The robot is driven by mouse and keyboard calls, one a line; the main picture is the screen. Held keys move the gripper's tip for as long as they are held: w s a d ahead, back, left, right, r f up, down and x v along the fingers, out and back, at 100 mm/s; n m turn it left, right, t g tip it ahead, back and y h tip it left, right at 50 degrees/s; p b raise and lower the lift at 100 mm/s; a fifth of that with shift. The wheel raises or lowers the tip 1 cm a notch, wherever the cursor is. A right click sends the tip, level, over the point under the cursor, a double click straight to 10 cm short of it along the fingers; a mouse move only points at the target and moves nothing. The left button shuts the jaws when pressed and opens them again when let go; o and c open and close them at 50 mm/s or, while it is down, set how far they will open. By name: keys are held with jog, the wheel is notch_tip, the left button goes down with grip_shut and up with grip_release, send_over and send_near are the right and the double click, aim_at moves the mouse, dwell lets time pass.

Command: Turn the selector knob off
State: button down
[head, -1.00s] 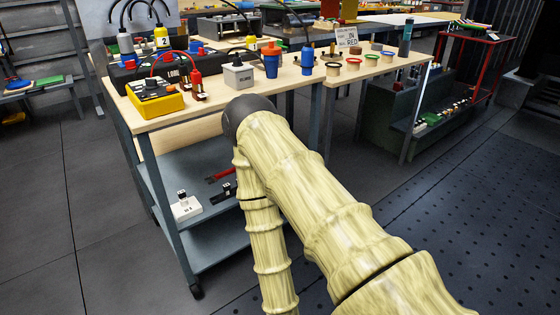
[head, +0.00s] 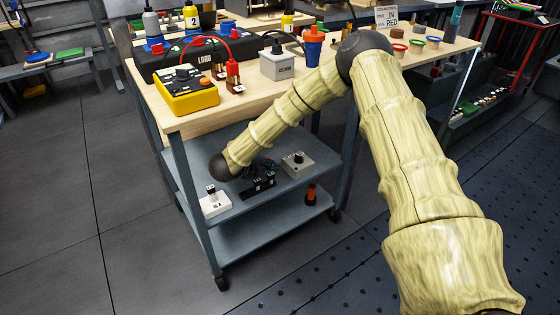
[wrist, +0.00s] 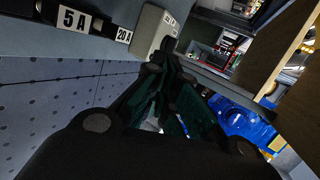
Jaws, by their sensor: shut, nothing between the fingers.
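A grey box with a black knob on top (head: 297,163), likely the selector, sits on the cart's middle shelf in the head view. A grey box (wrist: 148,32) with a small label shows just past my fingertips in the wrist view. My gripper (head: 262,167) is low over the shelf, left of the knob box and above a black block (head: 260,186). In the wrist view my gripper (wrist: 166,58) has its dark fingers together, with nothing visible between them. The tips look close to the box; I cannot tell whether they touch. The knob's pointer direction is too small to read.
Black blocks marked 5 A (wrist: 76,20) and 20 A (wrist: 123,35) lie beside the grey box. A white switch box (head: 215,203) stands at the shelf's left. The wooden tabletop (head: 235,100) overhangs the shelf, and a cart leg (head: 349,150) stands to the right.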

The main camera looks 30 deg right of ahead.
jog(key=b, duration=0.2)
send_near(299, 159)
jog(key=x, duration=0.2)
jog(key=f+x, duration=0.1)
jog(key=x, duration=0.2)
jog(key=shift+s+a, duration=0.1)
jog(key=shift+w+d+b, duration=0.25)
jog(key=shift+d+b, duration=0.1)
jog(key=shift+d, duration=0.45)
